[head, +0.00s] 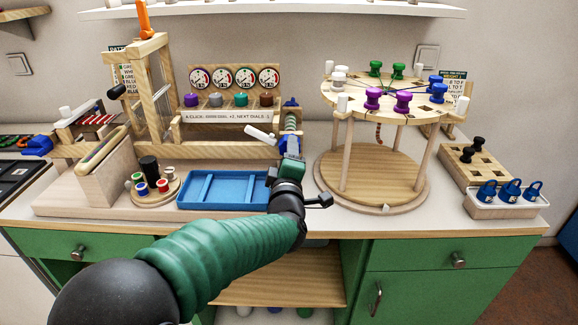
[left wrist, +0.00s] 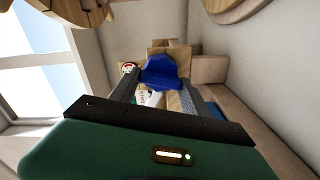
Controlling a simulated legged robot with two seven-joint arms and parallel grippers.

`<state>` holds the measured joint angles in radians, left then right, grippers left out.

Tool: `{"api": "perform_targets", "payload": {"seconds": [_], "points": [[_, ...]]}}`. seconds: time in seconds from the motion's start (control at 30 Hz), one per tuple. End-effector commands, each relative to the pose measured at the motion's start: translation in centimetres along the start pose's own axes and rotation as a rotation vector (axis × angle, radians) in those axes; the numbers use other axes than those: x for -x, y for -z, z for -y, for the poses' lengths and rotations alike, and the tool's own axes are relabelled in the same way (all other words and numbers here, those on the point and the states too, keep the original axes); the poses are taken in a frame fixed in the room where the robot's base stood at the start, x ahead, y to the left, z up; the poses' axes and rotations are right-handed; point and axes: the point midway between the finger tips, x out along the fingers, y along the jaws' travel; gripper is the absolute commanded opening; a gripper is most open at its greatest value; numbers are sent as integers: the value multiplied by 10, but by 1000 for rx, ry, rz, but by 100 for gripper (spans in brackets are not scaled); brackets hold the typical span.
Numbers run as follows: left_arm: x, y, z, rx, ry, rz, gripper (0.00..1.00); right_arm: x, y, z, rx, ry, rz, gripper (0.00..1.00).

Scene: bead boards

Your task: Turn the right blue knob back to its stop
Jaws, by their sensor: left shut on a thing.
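The right blue knob (head: 284,139) sits at the right end of the wooden dial frame (head: 232,146); my gripper partly hides it. In the left wrist view the blue knob (left wrist: 160,72) shows between the two finger tips. My left gripper (head: 291,147) is shut on it, with a finger on either side; it also shows in the left wrist view (left wrist: 158,84). A white handle (head: 260,134) sticks out to the left beside the knob. The knob's turn angle cannot be told. My right gripper is not in view.
Several round dials (head: 220,77) stand above purple, grey, teal and brown knobs. A blue tray (head: 223,203) lies in front. A round wooden stand (head: 372,175) with coloured spools is to the right. A spool holder (head: 150,192) stands left of the tray.

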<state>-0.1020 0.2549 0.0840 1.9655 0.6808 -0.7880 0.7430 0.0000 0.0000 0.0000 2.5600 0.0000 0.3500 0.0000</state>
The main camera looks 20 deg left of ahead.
Motion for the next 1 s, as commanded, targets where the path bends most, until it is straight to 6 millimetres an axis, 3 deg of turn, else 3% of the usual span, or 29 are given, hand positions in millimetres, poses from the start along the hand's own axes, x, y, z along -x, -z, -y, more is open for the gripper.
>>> {"api": "perform_targets", "payload": {"seconds": [0.03, 0.4, 1.0], "points": [[0, -2, 9, 36, 7, 1, 14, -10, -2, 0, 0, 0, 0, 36], [0, -2, 9, 245, 10, 1, 14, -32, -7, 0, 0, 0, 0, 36], [0, -2, 9, 299, 16, 2, 14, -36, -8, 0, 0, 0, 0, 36]]}}
